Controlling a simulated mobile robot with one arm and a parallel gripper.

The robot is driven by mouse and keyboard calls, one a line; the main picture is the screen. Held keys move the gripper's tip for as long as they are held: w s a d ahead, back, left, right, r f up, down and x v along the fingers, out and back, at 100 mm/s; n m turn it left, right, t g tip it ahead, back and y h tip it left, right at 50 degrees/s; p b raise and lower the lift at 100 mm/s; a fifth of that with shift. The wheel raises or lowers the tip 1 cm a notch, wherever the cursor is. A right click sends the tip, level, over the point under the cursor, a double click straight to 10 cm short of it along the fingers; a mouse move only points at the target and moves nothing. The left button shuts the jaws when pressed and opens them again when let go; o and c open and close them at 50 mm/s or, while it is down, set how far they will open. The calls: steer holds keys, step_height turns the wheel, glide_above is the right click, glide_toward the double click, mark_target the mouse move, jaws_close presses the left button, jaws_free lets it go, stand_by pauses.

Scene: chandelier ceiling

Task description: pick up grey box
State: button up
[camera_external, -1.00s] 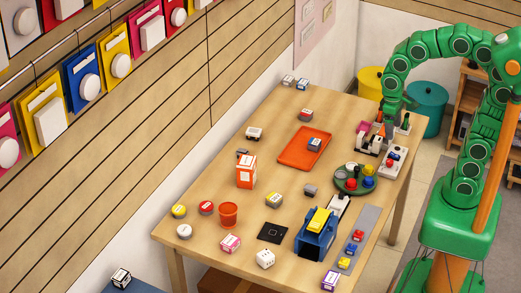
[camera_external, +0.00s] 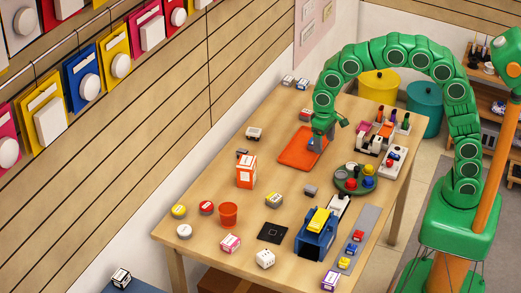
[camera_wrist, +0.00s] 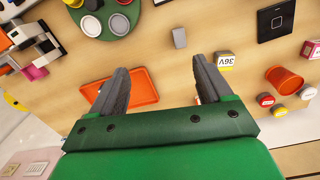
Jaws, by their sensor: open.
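A small plain grey box (camera_external: 310,190) sits on the wooden table, between the orange tray (camera_external: 294,157) and the round green tray (camera_external: 349,190). In the wrist view the grey box (camera_wrist: 180,37) is unobstructed, beyond my fingertips and apart from them. My gripper (camera_external: 320,145) is over the right part of the orange tray, away from the grey box. In the wrist view my gripper (camera_wrist: 162,62) is open with nothing between its fingers. The small box seen earlier on the orange tray cannot be made out now.
The green tray holds several coloured pieces. An orange carton (camera_external: 246,172), a red-orange cup (camera_external: 228,214), a yellow-labelled box (camera_external: 274,200) and a blue holder (camera_external: 316,238) stand on the table. A black square plate (camera_external: 272,233) lies near the front. Bare wood surrounds the grey box.

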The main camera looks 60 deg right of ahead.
steer(key=w+a+f, duration=0.6)
steer(key=w, duration=0.1)
glide_above(274, 197)
steer(key=shift+m+t, duration=0.3)
steer(key=shift+m, duration=0.1)
steer(key=f, duration=0.7)
steer(key=shift+w+a, duration=0.15)
steer(key=shift+w, duration=0.05)
steer(key=shift+f, duration=0.85)
steer(key=shift+s+d+f, duration=0.1)
steer(key=shift+f, duration=1.5)
steer(key=shift+s+d+f, duration=0.1)
steer(key=shift+f, duration=1.45)
steer(key=shift+c, duration=0.4)
steer(key=c, duration=1)
